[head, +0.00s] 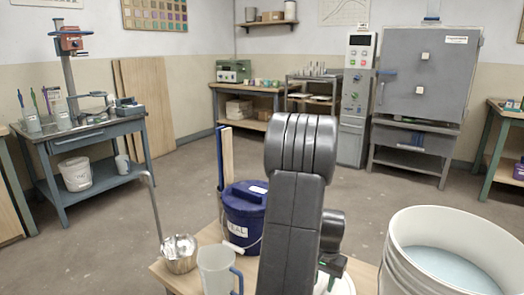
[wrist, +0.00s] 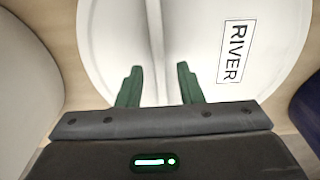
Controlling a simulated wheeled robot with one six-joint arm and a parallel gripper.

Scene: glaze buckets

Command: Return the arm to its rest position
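My arm rises in the middle of the head view and hides part of the bench behind it. My gripper (wrist: 159,72) has green fingers standing apart, with nothing seen clasped between them. It is over a white surface marked RIVER (wrist: 231,54), apparently a bucket lid. A pale raised strip runs across this white surface in line with the gap between the fingers. I cannot tell whether the fingers touch it. In the head view the gripper (head: 332,264) shows low behind my arm, above a white bucket (head: 343,287) that is mostly hidden.
A blue lidded bucket (head: 243,212), a clear jug (head: 215,272) and a metal ladle cup (head: 179,254) stand left of my arm on a wooden bench (head: 210,236). A large white tub (head: 405,250) with pale blue liquid stands at right. The floor behind is open.

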